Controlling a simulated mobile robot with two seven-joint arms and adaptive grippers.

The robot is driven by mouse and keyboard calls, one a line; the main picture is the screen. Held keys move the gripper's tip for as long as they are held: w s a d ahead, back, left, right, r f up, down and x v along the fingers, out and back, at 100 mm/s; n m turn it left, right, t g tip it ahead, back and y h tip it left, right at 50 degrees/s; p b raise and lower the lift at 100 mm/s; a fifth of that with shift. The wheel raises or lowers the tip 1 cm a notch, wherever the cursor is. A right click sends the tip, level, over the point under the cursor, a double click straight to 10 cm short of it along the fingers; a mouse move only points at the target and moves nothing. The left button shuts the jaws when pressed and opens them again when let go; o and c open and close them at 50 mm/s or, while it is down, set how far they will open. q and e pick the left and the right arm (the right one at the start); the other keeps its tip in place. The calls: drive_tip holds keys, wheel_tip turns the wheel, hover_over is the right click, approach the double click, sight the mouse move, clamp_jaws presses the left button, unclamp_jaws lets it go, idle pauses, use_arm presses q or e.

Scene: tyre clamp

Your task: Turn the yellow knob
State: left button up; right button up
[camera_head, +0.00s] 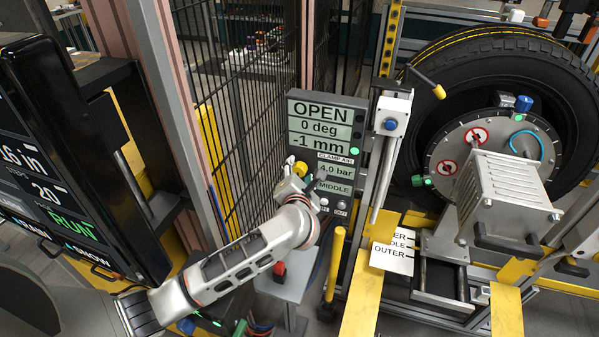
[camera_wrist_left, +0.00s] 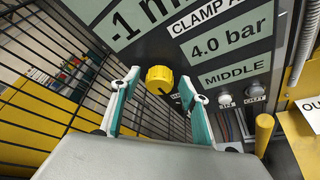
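The yellow knob (camera_head: 300,168) is on the lower left of the grey display panel (camera_head: 301,105), partly hidden by my left gripper in the head view. In the left wrist view the yellow knob (camera_wrist_left: 159,79) shows between and just beyond the two fingertips. My left gripper (camera_head: 306,173) is open around the line of the knob; its fingers (camera_wrist_left: 160,82) look apart from the knob on both sides. The panel reads OPEN, 0 deg, -1 mm, 4.0 bar and MIDDLE. My right gripper is not in view.
A black mesh fence (camera_head: 235,120) stands left of the panel. A post with a blue button box (camera_head: 391,115) is to the right, then a large tyre (camera_head: 500,60) on the clamp machine. A control screen (camera_head: 60,170) is at far left.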

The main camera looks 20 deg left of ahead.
use_arm(q)
drive_tip(key=c, duration=1)
drive_tip(key=shift+a+r+n+g+h, duration=0.15)
drive_tip(key=shift+n+g+h, duration=0.25)
drive_tip(key=shift+n+h, duration=0.9)
drive_tip(key=shift+n+y, duration=0.3)
drive_tip(key=o, duration=1.1)
drive_tip(key=v, duration=1.2)
